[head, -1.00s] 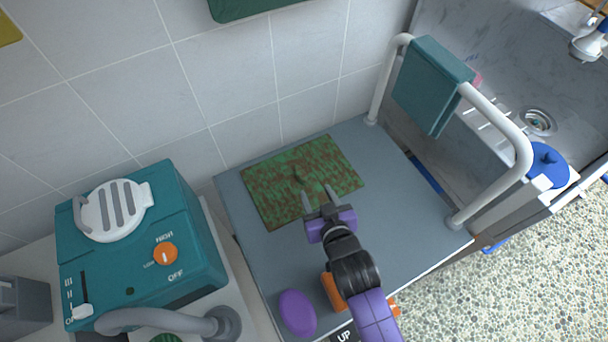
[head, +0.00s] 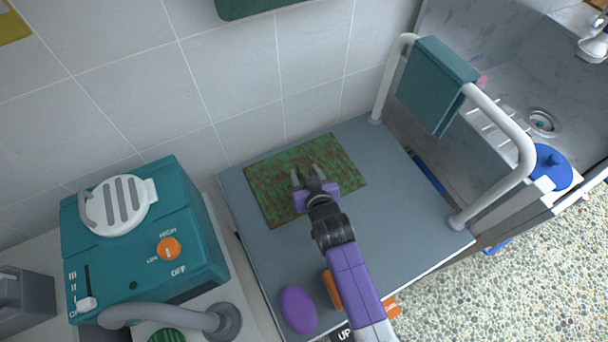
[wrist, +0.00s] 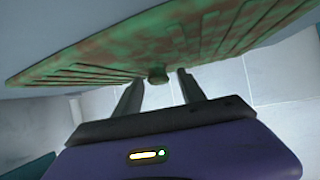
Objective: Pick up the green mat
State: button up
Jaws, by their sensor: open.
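The green mat (head: 270,180), mottled green and brown, lies flat on the grey table top near the wall. In the wrist view the mat (wrist: 200,35) fills the upper part, with ribbed grooves and a small round knob (wrist: 157,73) on it. My gripper (head: 306,172) is open over the mat's middle. In the wrist view my gripper (wrist: 158,82) has its two fingertips on either side of the knob, with gaps showing. The fingers hold nothing. I cannot tell whether they touch the mat.
The grey table (head: 400,215) is mostly bare right of the mat. A purple oval item (head: 298,310) sits at its front. A white rail (head: 512,135) with a teal towel (head: 432,85) stands at right, beside a sink. A teal machine (head: 150,245) stands at left.

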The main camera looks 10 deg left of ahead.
grip_shut()
jog(key=shift+w+r, duration=0.1)
dwell(0.4)
